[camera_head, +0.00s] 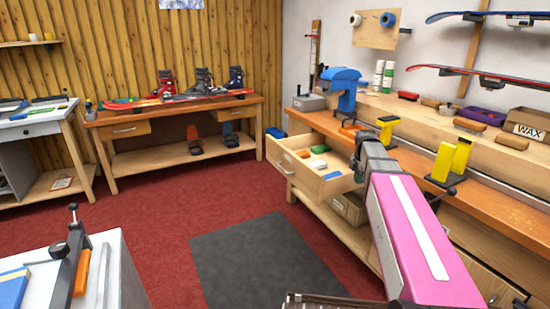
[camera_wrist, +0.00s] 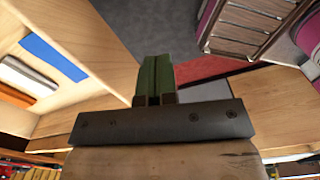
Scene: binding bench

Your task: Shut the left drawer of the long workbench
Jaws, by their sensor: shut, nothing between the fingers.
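The left drawer (camera_head: 304,181) of the long workbench (camera_head: 318,121) stands pulled out, with its front and handle facing the left of the head view. Small blue, green, white and orange items lie inside it. My gripper (camera_head: 361,160) is over or beside the drawer's right side in the head view; its fingertips are hard to make out there. In the wrist view the green fingers (camera_wrist: 155,78) are together and empty. A pale wooden drawer wall (camera_wrist: 100,45) is just left of them, with blue, white and orange items beyond. Contact with the drawer cannot be told.
A blue vise (camera_head: 342,84) stands on the bench above the drawer. Yellow-and-black clamps (camera_head: 442,160) stand on the top near my arm. An open shelf with a box (camera_head: 348,207) is below. Red carpet and a grey mat (camera_head: 263,265) lie clear before the drawer.

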